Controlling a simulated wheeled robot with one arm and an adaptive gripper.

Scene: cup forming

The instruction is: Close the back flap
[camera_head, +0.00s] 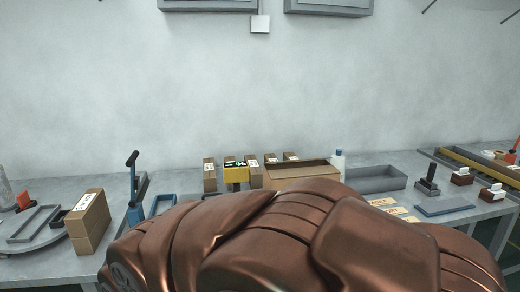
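An open brown cardboard box (285,183) stands on the grey table in the middle of the view. Its upper part shows a dark inside and a thin back edge. I cannot make out a separate back flap. A copper-coloured part of my own body fills the lower foreground and hides the area in front of the box, perhaps also its lower edge. My gripper is not in view.
Several small cartons and a yellow device (236,172) stand left of the box. A white bottle with a blue cap (338,163) and a grey tray (374,181) are at its right.

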